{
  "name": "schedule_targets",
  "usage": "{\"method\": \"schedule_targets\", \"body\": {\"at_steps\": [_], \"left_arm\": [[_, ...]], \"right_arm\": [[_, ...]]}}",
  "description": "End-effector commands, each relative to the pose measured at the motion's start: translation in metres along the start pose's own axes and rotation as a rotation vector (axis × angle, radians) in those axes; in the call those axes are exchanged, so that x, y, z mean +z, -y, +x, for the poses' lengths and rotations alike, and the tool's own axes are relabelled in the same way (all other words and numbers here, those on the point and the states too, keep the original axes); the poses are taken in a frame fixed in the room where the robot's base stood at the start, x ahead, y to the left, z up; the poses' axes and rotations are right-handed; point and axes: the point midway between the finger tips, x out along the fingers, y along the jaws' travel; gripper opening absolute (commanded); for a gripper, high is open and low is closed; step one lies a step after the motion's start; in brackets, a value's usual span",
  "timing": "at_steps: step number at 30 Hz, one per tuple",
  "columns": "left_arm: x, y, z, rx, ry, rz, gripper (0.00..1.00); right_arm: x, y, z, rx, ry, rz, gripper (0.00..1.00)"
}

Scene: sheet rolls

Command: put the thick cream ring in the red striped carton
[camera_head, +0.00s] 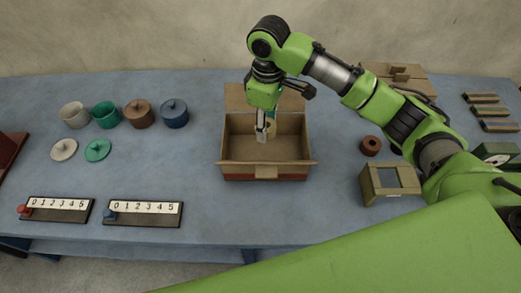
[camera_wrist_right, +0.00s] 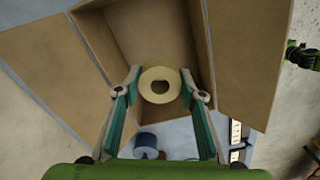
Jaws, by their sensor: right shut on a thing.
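My right gripper (camera_head: 263,135) points down over the carton opening. It is shut on the thick cream ring (camera_head: 271,128), which shows between the fingers in the right wrist view (camera_wrist_right: 147,82) with the carton (camera_wrist_right: 150,28) around and beyond it. I cannot tell how far the ring is above the carton floor. My left gripper is not in view.
A reddish-brown ring (camera_head: 371,146) and a tan open frame box (camera_head: 390,185) are right of the carton. Several coloured pots (camera_head: 106,115) and two lids stand left. Two number scales (camera_head: 143,212) lie at the front left. A closed tan box (camera_head: 398,76) is behind my right arm.

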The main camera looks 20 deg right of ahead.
Motion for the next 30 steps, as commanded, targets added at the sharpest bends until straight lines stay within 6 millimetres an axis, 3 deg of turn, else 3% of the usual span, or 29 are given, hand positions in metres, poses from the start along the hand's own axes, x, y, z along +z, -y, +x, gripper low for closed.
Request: {"method": "schedule_targets", "body": {"at_steps": [1, 3, 12, 17, 24, 30], "left_arm": [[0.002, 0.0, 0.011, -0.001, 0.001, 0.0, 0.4], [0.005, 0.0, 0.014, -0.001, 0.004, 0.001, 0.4], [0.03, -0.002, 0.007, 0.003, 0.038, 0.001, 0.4], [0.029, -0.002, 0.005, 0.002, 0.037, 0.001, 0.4], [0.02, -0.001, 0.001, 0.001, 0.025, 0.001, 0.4], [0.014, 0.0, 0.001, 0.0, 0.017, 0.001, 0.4]], "right_arm": [[0.0, 0.0, 0.013, 0.0, 0.0, -0.001, 0.14], [0.0, 0.0, 0.019, 0.0, 0.001, -0.001, 0.14], [0.001, 0.0, 0.061, -0.002, 0.003, -0.001, 0.14], [0.001, 0.0, 0.077, 0.0, 0.003, -0.001, 0.14], [0.001, 0.0, 0.114, 0.0, 0.002, -0.001, 0.14], [0.001, 0.0, 0.122, 0.001, 0.001, -0.001, 0.14]]}}
